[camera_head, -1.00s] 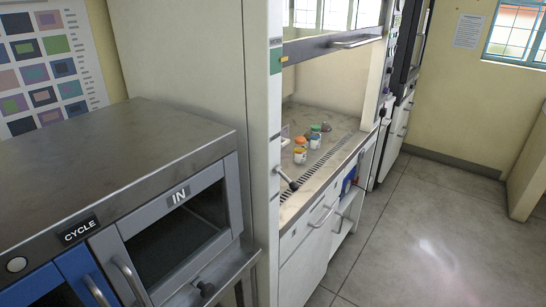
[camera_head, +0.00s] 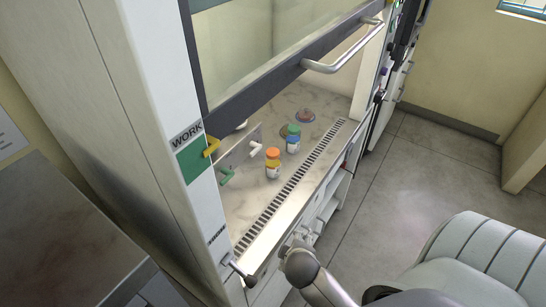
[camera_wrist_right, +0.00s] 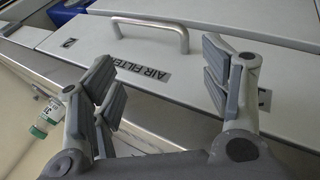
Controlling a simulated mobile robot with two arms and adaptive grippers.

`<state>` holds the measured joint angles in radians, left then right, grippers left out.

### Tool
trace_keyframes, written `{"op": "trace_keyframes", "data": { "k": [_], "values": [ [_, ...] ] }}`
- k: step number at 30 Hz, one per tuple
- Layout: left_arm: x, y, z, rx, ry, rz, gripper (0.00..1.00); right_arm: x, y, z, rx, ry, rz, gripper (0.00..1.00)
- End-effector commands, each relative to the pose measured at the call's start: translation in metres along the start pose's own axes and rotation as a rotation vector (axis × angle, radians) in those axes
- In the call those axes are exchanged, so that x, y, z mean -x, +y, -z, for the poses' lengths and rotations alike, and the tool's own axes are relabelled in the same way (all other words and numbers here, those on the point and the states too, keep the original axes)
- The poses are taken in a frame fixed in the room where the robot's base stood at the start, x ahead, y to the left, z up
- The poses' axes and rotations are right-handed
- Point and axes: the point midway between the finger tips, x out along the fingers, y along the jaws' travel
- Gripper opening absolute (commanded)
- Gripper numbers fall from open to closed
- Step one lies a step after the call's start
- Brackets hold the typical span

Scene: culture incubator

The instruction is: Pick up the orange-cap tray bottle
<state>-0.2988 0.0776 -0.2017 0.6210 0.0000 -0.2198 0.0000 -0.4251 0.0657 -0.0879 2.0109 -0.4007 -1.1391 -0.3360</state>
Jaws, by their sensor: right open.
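An orange-cap bottle (camera_head: 273,155) stands upright on the work surface inside the hood. A second orange-yellow cap on a white body shows right in front of it, overlapping it; no tray can be made out. My right gripper (camera_wrist_right: 155,88) is open and empty in the right wrist view, in front of a white panel marked AIR FILTER. A white bottle with a green part (camera_wrist_right: 44,118) is partly hidden behind its left finger; I cannot tell which bottle it is. In the head view, part of my right arm shows low in front of the hood. My left gripper is out of view.
Green and blue caps (camera_head: 293,134) stand just right of the orange one. A round dish (camera_head: 305,114) lies farther back. A raised sash with a bar handle (camera_head: 343,57) spans the hood opening. Green and white taps (camera_head: 226,176) stick out at left. A vent grille (camera_head: 290,190) lines the front edge.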

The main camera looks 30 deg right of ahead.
Motion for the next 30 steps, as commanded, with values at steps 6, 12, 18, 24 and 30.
{"op": "trace_keyframes", "data": {
  "k": [6,12,18,24,30],
  "values": [
    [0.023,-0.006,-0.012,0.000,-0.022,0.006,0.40,0.059,0.106,0.020,0.190,-0.037,-0.282,0.71],
    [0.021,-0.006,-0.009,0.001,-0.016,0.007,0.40,0.051,0.152,0.035,0.488,-0.121,-0.498,0.71],
    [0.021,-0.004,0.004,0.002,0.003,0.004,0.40,0.044,0.191,0.073,0.949,-0.273,-0.726,0.71],
    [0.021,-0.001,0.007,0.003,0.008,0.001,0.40,0.036,0.205,0.126,1.474,-0.462,-0.895,0.71],
    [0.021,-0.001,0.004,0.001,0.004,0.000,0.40,0.029,0.201,0.158,1.772,-0.570,-0.961,0.71]
  ]
}}
